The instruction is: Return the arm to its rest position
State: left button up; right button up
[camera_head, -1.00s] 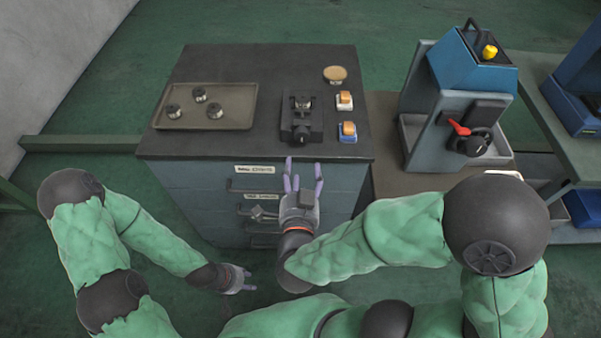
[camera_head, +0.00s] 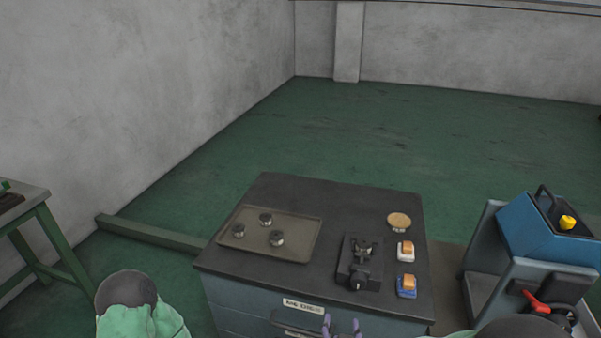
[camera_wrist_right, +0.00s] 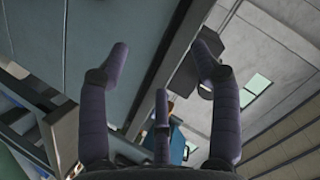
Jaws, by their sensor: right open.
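My right gripper (camera_head: 342,326) shows only its purple fingertips at the bottom edge of the head view, in front of the cabinet. In the right wrist view its fingers (camera_wrist_right: 160,65) are spread apart with nothing between them. The rest of the right arm is mostly hidden below the head picture. My left upper arm (camera_head: 140,310) shows at the bottom left, and the left gripper is out of view.
The dark-topped cabinet (camera_head: 285,193) carries a tray (camera_head: 305,246) with metal parts, a small vise (camera_head: 358,270), a round tan disc (camera_head: 399,220) and two switch blocks (camera_head: 406,285). A blue machine (camera_head: 540,235) stands right, a green-legged table (camera_head: 60,245) left. Open floor lies behind.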

notch_tip(320, 180, down, 10)
jog(key=n+g+y, duration=0.2)
jog(key=g, duration=0.1)
jog(key=s+f+n+g+y, duration=0.3)
jog(key=s+f+g, duration=0.7)
jog(key=s+f, duration=0.4)
notch_tip(320, 180, down, 4)
jog(key=shift+s+f+n+y+p, duration=0.1)
jog(key=shift+s+n+y+p, duration=0.3)
jog(key=shift+n, duration=0.3)
jog(key=shift+d, duration=0.15)
